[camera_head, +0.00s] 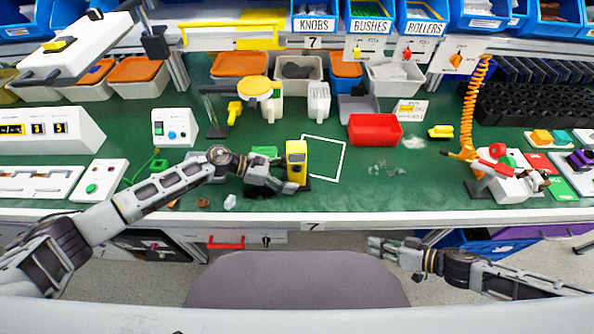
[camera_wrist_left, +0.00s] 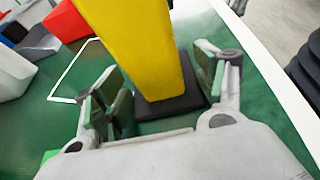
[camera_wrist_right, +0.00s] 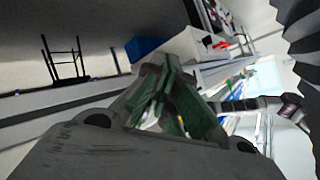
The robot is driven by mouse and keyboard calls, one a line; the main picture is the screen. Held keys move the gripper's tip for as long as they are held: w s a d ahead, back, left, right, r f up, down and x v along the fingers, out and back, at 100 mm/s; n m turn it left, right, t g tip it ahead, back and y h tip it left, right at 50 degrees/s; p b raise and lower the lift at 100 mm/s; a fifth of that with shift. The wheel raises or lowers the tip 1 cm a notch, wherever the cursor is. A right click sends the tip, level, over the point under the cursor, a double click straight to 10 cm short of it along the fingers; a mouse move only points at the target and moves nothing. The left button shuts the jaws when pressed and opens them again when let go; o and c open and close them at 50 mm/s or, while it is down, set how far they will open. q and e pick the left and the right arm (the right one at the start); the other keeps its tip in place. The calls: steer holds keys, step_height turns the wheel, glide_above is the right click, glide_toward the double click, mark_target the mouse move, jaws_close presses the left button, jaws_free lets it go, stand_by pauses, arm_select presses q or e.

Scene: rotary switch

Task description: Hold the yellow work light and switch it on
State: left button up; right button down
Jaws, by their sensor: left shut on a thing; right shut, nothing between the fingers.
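The yellow work light (camera_head: 296,150) stands upright on its dark base on the green bench, at the left edge of a white outlined square (camera_head: 343,160). Its yellow body also shows in the left wrist view (camera_wrist_left: 140,45), above a black base (camera_wrist_left: 178,105) and between the fingers. My left gripper (camera_head: 284,184) is shut on the light low on its body.
A red bin (camera_head: 375,129) stands behind and right of the light. Clear scraps (camera_head: 385,168) lie to the right on the bench. A red-handled fixture (camera_head: 500,170) with an orange coiled hose (camera_head: 473,95) is at the far right. A grey chair (camera_head: 300,278) sits before the bench.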

mark_target(297, 170)
steer(key=w+a+r+t+y, duration=0.1)
steer(key=w+a+r, duration=0.1)
steer(key=r, duration=0.1)
steer(key=w+a+r+n+t+y, duration=0.1)
steer(key=w+r, duration=0.2)
steer(key=r, duration=0.1)
steer(key=w+a+r+t+y, duration=0.1)
steer(key=w+a+r+y, duration=0.1)
steer(key=r, duration=0.2)
steer(key=shift+w+a+r+t, duration=0.15)
steer(key=shift+w+a+t, duration=0.15)
steer(key=a+m+h, duration=0.1)
steer(key=a, duration=0.1)
steer(key=a+t, duration=0.1)
steer(key=a, duration=0.2)
steer(key=a+m+t+h, duration=0.1)
steer(key=a, duration=0.2)
steer(key=shift+s+a+r+m+h, duration=0.15)
steer(key=shift+r+m+h, duration=0.1)
steer(key=shift+m+h, duration=0.05)
steer(key=s+a+r, duration=0.2)
steer(key=s+a, duration=0.1)
steer(key=a, duration=0.6)
steer(key=shift+a+r+g+y, duration=0.15)
steer(key=shift+r+g+y, duration=0.25)
steer(key=shift+w, duration=0.1)
steer(key=shift+w+a, duration=0.15)
steer(key=shift+w, duration=4.05)
steer(key=shift+w, duration=0.45)
steer(key=shift+s, duration=0.55)
